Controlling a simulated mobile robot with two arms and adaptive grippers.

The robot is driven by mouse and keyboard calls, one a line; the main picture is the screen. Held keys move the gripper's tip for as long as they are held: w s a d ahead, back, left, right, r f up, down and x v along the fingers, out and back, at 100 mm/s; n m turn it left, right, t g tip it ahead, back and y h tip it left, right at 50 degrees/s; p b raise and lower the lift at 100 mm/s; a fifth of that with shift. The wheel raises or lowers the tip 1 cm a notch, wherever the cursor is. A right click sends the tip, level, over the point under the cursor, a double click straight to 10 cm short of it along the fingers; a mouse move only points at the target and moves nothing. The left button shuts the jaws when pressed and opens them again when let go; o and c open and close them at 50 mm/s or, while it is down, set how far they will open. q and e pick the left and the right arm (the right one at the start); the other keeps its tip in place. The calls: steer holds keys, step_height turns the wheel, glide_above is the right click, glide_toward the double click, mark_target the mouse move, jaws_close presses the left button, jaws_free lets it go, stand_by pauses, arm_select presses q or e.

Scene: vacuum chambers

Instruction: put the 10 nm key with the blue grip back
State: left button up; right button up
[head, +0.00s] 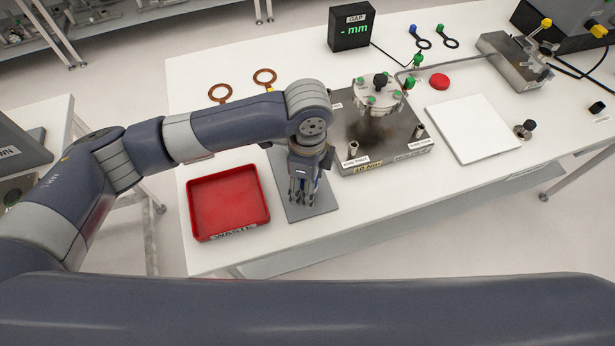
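My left gripper (301,198) points down over a grey mat (322,208), between the red tray and the metal block. Its fingers look close together, but its opening and anything held are too small to make out. I cannot clearly identify the blue-grip key; it may be hidden at the gripper. A metal block (385,160) carries a yellow label that seems to read 10 Nm, near a short upright post (352,149) at its front left. Another post (419,132) stands at its right. A round flange (378,97) with green pieces sits above the block. My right gripper is out of view.
A red waste tray (228,202) lies left of the mat. Copper rings (220,93) lie behind my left arm. A white pad (473,128) and red button (439,81) are to the right. Blue-tabbed (421,40) and green-tabbed (450,40) loops lie at the back by the gap display (351,27).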

arm_select(q)
steer(key=shift+w+r, duration=0.1)
steer(key=shift+r, duration=0.45)
step_height(320, 180, up, 13)
steer(key=shift+f+b, duration=0.2)
steer(key=shift+b, duration=1)
